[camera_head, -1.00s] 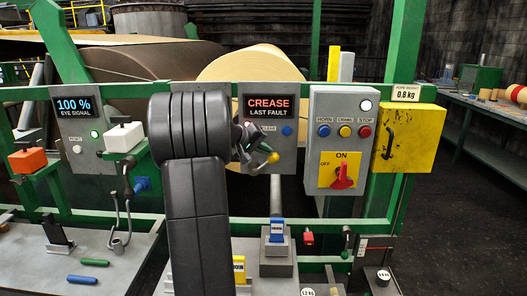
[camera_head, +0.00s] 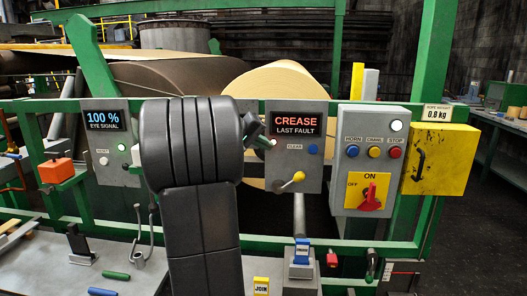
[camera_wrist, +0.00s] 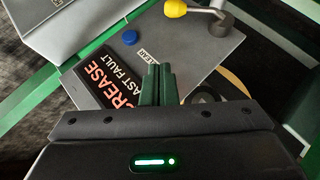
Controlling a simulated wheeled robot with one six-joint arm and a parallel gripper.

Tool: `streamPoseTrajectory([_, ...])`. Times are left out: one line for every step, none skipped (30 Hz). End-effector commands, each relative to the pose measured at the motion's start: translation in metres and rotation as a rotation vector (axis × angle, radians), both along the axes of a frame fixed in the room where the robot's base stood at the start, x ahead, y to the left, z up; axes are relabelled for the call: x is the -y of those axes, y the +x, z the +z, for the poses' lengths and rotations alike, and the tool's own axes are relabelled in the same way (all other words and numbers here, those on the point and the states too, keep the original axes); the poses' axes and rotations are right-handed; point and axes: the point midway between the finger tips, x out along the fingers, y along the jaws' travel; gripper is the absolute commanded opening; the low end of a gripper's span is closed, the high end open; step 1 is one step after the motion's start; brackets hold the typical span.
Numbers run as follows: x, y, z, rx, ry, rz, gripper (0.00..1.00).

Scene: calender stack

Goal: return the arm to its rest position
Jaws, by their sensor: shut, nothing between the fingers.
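My gripper (camera_head: 262,141) shows only in part in the head view, behind the thick dark link of my arm. It is in front of the upper left of the panel with the CREASE LAST FAULT display (camera_head: 297,121). In the wrist view its two green fingers (camera_wrist: 158,84) are together with nothing between them, pointing at that same panel (camera_wrist: 190,55). The yellow-knobbed lever (camera_head: 298,177) on the panel is apart from the fingers and also shows in the wrist view (camera_wrist: 176,8).
A grey box (camera_head: 374,185) with buttons and a red rotary switch, and a yellow box (camera_head: 440,160), are to the right. The EYE SIGNAL panel (camera_head: 103,118) is left. A green rail (camera_head: 390,247) crosses in front.

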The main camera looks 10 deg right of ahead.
Motion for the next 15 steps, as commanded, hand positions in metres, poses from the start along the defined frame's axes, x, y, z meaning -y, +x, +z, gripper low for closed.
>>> streamPoseTrajectory([-0.001, -0.0003, 0.0006, 0.0, 0.0, 0.0, 0.0])
streamPoseTrajectory([-0.0011, -0.0004, 0.0007, -0.001, 0.0, 0.001, 0.0])
streamPoseTrajectory([-0.0012, -0.0004, 0.0008, -0.001, 0.0, 0.001, 0.0])
streamPoseTrajectory([-0.0012, -0.0004, 0.0008, -0.001, 0.0, 0.001, 0.0])
streamPoseTrajectory([-0.0011, -0.0004, 0.0007, -0.001, 0.0, 0.001, 0.0])
streamPoseTrajectory([-0.0012, -0.0003, 0.0007, -0.001, 0.0, 0.001, 0.0])
streamPoseTrajectory([-0.0011, -0.0003, 0.0007, -0.001, 0.0, 0.001, 0.0])
streamPoseTrajectory([-0.0011, -0.0003, 0.0007, -0.001, 0.0, 0.001, 0.0])
streamPoseTrajectory([-0.0009, -0.0002, 0.0006, -0.001, 0.0, 0.001, 0.0])
streamPoseTrajectory([-0.0006, 0.0, 0.0002, -0.001, 0.0, 0.001, 0.0])
streamPoseTrajectory([-0.0001, 0.0003, -0.0003, -0.001, 0.0, 0.001, 0.0])
streamPoseTrajectory([0.0013, 0.001, -0.0014, -0.001, 0.0, 0.0, 0.0])
streamPoseTrajectory([0.0027, 0.0018, -0.0028, -0.001, 0.0, 0.0, 0.0])
streamPoseTrajectory([0.0044, 0.0029, -0.0045, -0.001, 0.0, 0.0, 0.0])
streamPoseTrajectory([0.0073, 0.0046, -0.0074, -0.001, 0.0, 0.0, 0.0])
